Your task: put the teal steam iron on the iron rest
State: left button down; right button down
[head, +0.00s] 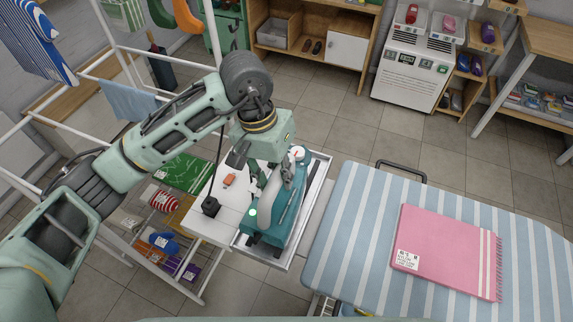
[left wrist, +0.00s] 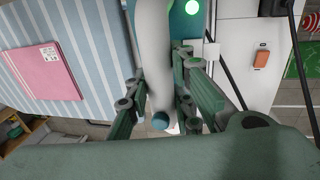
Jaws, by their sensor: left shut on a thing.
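The teal steam iron (head: 289,205) is over the metal iron rest (head: 318,180), a tray with a raised rim beside the ironing board. I cannot tell whether the iron touches the rest. My left gripper (head: 267,178) reaches down from above and is shut on the iron's pale handle. In the left wrist view the handle (left wrist: 155,65) lies between the fingers of my left gripper (left wrist: 158,105), with part of the teal body above. The gripper hides part of the iron in the head view. My right gripper is not in view.
A striped ironing board (head: 350,215) stands at right with a folded pink towel (head: 445,250) on it. A white shelf top with an orange item (head: 229,180) and a black box (head: 211,206) adjoins the rest at left. A drying rack (head: 100,70) stands at upper left.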

aim_at(279, 194)
pick_arm(q)
jog(key=shift+f+p, duration=0.75)
jog(key=shift+f, duration=0.9)
jog(key=shift+f, duration=0.1)
jog(key=c, duration=2)
grip_release()
jog(key=shift+f+b, duration=0.1)
jog(key=shift+b, duration=0.2)
jog(key=o, duration=0.5)
jog(key=shift+s, duration=0.1)
jog(key=shift+c, duration=0.2)
